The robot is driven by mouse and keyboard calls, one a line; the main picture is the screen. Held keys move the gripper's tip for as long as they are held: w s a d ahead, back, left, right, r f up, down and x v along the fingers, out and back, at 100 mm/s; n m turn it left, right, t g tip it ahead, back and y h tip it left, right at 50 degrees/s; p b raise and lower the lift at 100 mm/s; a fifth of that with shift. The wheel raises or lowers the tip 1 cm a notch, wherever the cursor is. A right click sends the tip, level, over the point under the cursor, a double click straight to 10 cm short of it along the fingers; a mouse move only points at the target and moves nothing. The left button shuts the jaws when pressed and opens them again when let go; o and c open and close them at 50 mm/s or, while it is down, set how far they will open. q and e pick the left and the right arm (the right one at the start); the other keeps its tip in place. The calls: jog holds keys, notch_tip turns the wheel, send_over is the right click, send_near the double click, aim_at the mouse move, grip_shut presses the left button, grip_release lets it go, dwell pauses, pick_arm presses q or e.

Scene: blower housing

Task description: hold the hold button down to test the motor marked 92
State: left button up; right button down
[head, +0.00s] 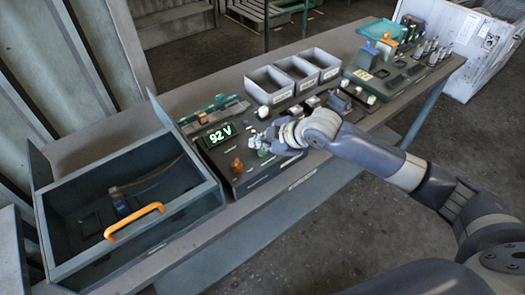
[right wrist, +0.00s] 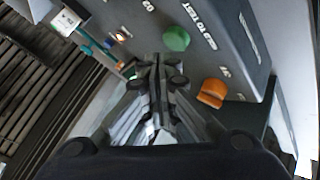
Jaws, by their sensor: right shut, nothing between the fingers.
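An orange knob (head: 237,165) is on the same panel and also shows in the right wrist view (right wrist: 212,93). My right gripper (head: 258,146) is over the panel, shut and empty. In the right wrist view its fingertips (right wrist: 158,62) are just short of the green button in the picture; contact cannot be told. No motor marking 92 is readable. My left gripper is out of view.
An open grey box (head: 130,205) with an orange handle (head: 134,222) is left of the panel. Grey bins (head: 272,88) stand behind it. Small parts and a green tray (head: 380,30) fill the bench's right end. The front bench edge is bare.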

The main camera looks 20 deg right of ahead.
aim_at(261, 154)
jog(key=shift+f, duration=0.1)
dwell(0.5)
jog(key=shift+f, duration=0.3)
jog(key=shift+f, duration=0.5)
dwell(2.4)
jog(key=shift+r+p, duration=0.9)
jog(key=shift+p, duration=0.15)
notch_tip(261, 154, up, 5)
jog(key=p, duration=0.5)
jog(key=shift+r, duration=0.1)
